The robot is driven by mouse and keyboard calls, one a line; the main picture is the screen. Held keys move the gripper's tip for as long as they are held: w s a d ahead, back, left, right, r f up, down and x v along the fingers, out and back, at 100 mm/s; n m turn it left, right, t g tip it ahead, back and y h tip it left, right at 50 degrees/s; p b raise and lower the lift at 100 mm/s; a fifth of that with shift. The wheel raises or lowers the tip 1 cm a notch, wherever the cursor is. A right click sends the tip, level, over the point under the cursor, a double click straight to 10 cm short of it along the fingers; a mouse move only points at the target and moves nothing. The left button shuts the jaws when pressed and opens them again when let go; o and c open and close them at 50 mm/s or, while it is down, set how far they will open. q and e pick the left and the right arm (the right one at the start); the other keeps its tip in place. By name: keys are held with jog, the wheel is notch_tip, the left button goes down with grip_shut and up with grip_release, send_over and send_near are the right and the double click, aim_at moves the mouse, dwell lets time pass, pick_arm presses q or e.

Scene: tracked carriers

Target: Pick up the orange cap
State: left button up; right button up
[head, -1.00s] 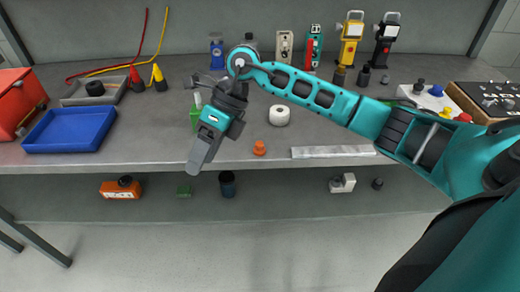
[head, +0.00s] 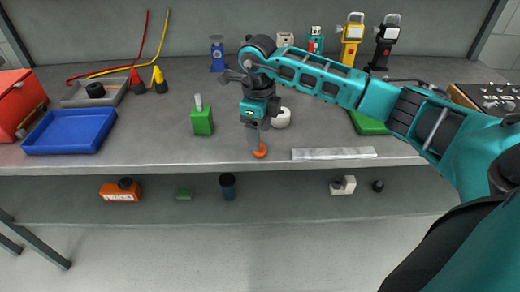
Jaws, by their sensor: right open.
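The orange cap (head: 260,152) sits near the front edge of the grey workbench, and its upper part is partly hidden by my gripper. My right gripper (head: 255,146) points down over the cap, its fingers at or just behind it in the picture. The jaws are open, and I cannot tell whether they touch the cap. My left gripper is not in view.
A white tape roll (head: 281,118) stands close behind the right gripper. A blue tray (head: 70,131) is at the far left. The bench (head: 160,152) is clear left of the cap.

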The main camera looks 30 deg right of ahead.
notch_tip(320, 180, down, 5)
jog(key=shift+r, duration=0.2)
grip_shut()
dwell(0.6)
